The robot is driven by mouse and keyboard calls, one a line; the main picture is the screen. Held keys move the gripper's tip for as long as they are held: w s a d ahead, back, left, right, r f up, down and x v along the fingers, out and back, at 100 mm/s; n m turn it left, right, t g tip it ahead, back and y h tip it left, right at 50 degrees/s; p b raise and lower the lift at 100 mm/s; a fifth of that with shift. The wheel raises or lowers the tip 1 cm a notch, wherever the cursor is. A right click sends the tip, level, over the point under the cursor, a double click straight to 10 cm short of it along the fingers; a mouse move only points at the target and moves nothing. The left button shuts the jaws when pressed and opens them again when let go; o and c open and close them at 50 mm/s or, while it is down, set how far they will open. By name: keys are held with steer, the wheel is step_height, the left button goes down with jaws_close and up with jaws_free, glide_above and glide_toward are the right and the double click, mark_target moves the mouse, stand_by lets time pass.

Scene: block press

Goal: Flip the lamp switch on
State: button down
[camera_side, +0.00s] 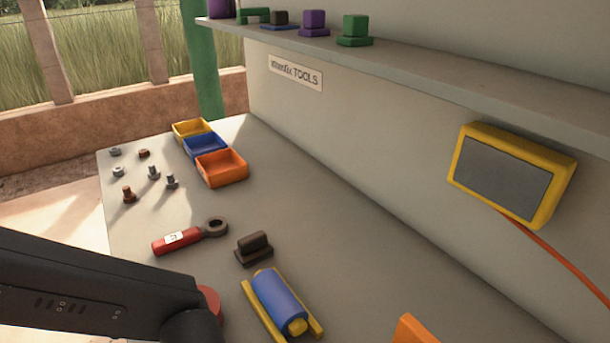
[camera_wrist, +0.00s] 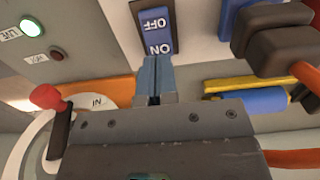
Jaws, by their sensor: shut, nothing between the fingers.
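The switch (camera_wrist: 156,30) is a blue rocker marked OFF and ON, set in a pale plate in the wrist view. The ON lettering is at the end nearer my gripper. My gripper (camera_wrist: 157,61) is shut and empty, its blue fingertips right at the ON end; I cannot tell whether they touch it. The yellow-framed lamp (camera_side: 503,177) hangs on the wall in the side view, its grey face looking unlit. The switch and my gripper are out of the side view.
In the wrist view a green indicator (camera_wrist: 32,27) glows, a red-knobbed lever (camera_wrist: 46,97) stands left, and dark blocks (camera_wrist: 283,50) sit right.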

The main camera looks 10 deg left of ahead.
steer(key=shift+f, duration=1.2)
stand_by(0.4)
steer(key=shift+r, duration=3.55)
steer(key=w+a+r+n+t+h, duration=0.1)
steer(key=w+a+r+n, duration=0.1)
steer(key=a+r, duration=0.35)
steer(key=w+a+r+n+t, duration=0.1)
steer(key=w+a+r+n, duration=0.15)
steer(key=a, duration=0.65)
steer(key=s+a+r+n+t, duration=0.1)
steer(key=s+a+r+n, duration=0.1)
steer(key=a, duration=0.6)
steer(key=s+a+r+n+t+y, duration=0.1)
steer(key=s+a, duration=0.3)
steer(key=a, duration=0.4)
steer(key=shift+s+a+r+n+t, duration=0.3)
steer(key=shift+r+n+t, duration=0.15)
steer(key=shift+n+t, duration=0.35)
